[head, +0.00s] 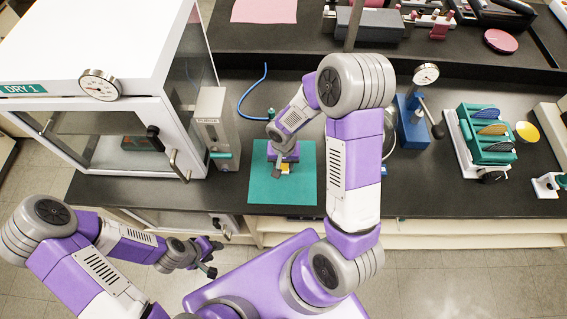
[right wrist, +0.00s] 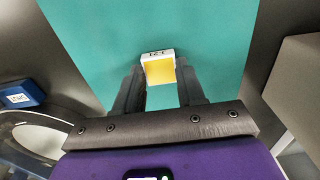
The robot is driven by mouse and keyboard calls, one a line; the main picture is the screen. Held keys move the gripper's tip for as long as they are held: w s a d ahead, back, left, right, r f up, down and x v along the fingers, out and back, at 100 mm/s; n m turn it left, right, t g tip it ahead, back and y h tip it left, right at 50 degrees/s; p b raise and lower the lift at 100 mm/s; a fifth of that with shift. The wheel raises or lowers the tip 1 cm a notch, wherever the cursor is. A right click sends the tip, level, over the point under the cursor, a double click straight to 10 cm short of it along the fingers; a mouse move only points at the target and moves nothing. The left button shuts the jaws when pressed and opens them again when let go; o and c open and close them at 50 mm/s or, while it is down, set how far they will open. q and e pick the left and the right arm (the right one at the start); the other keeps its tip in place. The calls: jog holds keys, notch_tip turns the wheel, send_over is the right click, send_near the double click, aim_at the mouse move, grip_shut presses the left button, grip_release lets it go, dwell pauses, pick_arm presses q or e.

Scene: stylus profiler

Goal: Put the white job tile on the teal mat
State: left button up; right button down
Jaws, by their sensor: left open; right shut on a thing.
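The white job tile (right wrist: 157,55), a small white block with a yellow face and dark printed marks on its edge, is between the fingers of my right gripper (right wrist: 160,88). In the head view the tile shows as a small yellow and white patch (head: 285,167) at my right gripper (head: 281,173). The teal mat (head: 262,188) lies flat on the dark bench; it fills much of the right wrist view (right wrist: 215,35). The tile is over the mat; I cannot tell if it touches it. My left gripper (head: 211,262) is open and empty, low in front of the bench.
A white cabinet marked DRY 1 (head: 70,50) and a grey box (head: 208,125) stand left of the mat. A blue cable (head: 252,88) lies behind it. A blue dial-gauge stand (head: 412,120) and a green rack (head: 487,140) are to the right.

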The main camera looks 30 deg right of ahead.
aim_at(283, 168)
jog(key=shift+f, duration=0.15)
jog(key=c, duration=0.7)
grip_release()
jog(key=shift+r, duration=0.25)
notch_tip(283, 168, up, 12)
jog(key=shift+f+p, duration=0.1)
jog(key=shift+p, duration=0.7)
